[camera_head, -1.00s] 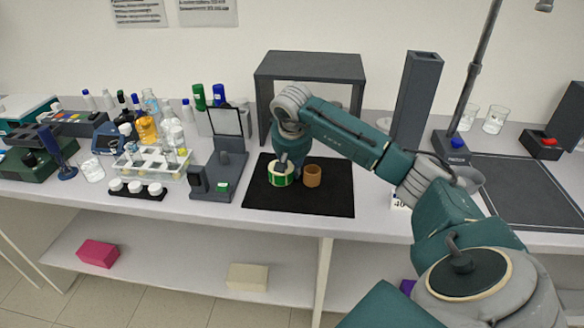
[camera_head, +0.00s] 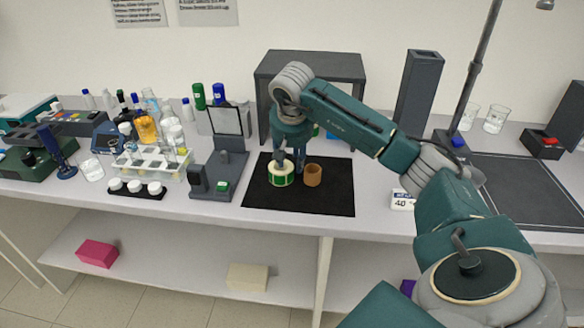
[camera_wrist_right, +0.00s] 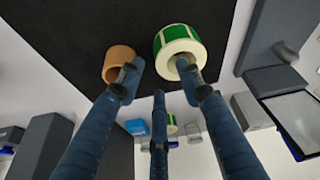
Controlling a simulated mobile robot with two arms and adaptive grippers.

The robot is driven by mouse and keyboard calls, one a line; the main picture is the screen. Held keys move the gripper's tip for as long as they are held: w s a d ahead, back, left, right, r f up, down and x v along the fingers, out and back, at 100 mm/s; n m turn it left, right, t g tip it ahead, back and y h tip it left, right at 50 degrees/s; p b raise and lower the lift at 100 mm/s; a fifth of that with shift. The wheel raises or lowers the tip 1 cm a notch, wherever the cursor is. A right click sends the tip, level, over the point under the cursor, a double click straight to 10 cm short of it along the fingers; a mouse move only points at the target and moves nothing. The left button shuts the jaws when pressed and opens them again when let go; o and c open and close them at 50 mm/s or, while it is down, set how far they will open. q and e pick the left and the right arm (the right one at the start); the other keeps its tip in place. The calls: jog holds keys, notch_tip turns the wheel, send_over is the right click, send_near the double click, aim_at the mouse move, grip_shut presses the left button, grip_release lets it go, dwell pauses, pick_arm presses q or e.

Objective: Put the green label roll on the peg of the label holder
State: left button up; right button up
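The green label roll (camera_head: 281,176), a green ring with cream ends, stands on the black mat, with its open hole facing up. It also shows in the right wrist view (camera_wrist_right: 178,46). My right gripper (camera_head: 290,158) is just above the roll. In the wrist view its fingers (camera_wrist_right: 158,82) are spread; one fingertip overlaps the roll's hole and another overlaps an orange-brown roll (camera_wrist_right: 118,63). I cannot tell whether a fingertip touches the green roll. I cannot make out the label holder's peg with certainty. My left gripper is out of view.
The orange-brown roll (camera_head: 313,175) stands right of the green one on the black mat (camera_head: 330,203). A dark device with an upright panel (camera_head: 218,185) stands left of the mat. A dark arch (camera_head: 310,63) stands behind, with small green and blue items under it.

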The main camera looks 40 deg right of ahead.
jog(key=v, duration=0.7)
jog(key=shift+r, duration=0.25)
jog(key=shift+a, duration=0.1)
